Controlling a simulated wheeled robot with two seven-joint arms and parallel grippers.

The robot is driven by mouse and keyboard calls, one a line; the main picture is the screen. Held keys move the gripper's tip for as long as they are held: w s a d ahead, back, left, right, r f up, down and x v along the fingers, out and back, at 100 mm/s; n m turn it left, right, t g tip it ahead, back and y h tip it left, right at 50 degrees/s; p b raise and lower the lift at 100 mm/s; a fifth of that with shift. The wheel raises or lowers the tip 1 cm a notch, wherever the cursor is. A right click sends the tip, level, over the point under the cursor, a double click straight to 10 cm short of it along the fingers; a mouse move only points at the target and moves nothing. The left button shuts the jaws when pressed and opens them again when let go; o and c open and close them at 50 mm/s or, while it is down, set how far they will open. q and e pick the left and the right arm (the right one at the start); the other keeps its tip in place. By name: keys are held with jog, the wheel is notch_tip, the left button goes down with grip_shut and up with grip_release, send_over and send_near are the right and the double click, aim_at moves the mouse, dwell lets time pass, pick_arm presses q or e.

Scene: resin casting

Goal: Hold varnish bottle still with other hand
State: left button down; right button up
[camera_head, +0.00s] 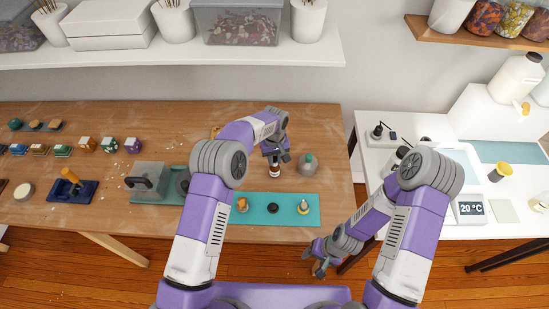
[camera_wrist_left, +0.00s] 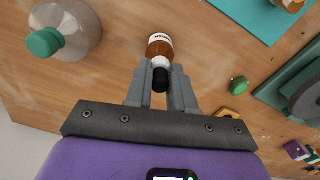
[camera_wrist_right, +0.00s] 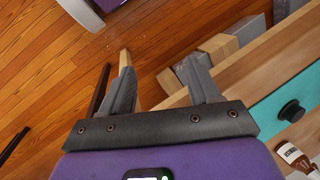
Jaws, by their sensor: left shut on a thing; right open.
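The varnish bottle (camera_head: 274,171) is small and brown with a white label and a black cap. It stands on the wooden table behind the teal mat. In the left wrist view the bottle (camera_wrist_left: 160,46) has its black cap (camera_wrist_left: 160,78) between the fingers of my left gripper (camera_wrist_left: 162,72), which is shut on it. My left gripper (camera_head: 276,155) is above the bottle in the head view. My right gripper (camera_head: 320,262) is open and empty, low in front of the table edge.
A clear bottle with a green cap (camera_head: 308,163) stands right of the varnish bottle. The teal mat (camera_head: 260,216) in front holds several small items. A green cap (camera_wrist_left: 239,86) lies on the table. The white table (camera_head: 395,161) is to the right, across a gap.

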aim_at(277, 170)
jog(key=d+r+m+g+y, duration=0.2)
jog(key=d+r+m, duration=0.2)
jog(key=d+m, duration=0.9)
jog(key=w+r+t+y, duration=0.1)
jog(key=w, duration=0.2)
jog(key=w+a+r+m+t+y, duration=0.1)
jog(key=w, duration=0.3)
jog(key=w+r+m+t+y, duration=0.1)
jog(key=w, duration=0.2)
jog(key=shift+w+a+r+t+y, duration=0.15)
jog(key=shift+a+r+t+y, duration=0.2)
jog(key=shift+a+t+y, duration=0.05)
jog(key=w+a+m+t, duration=0.2)
jog(key=w+a, duration=0.2)
jog(key=a, duration=0.1)
jog(key=w+a+m+t+y, duration=0.1)
jog(key=w+a+m+t, duration=0.1)
jog(key=w+a, duration=0.3)
jog(key=w+a+m+t+y, duration=0.1)
jog(key=w+a+m+t, duration=0.1)
jog(key=w+a, duration=0.3)
jog(key=shift+w+a+t, duration=0.25)
jog(key=shift+a+t, duration=0.25)
jog(key=shift+a, duration=0.55)
jog(key=shift+w+a+f+m+t, duration=0.1)
jog(key=shift+w+a+m+t, duration=0.25)
jog(key=shift+w+a, duration=0.25)
jog(key=x, duration=0.9)
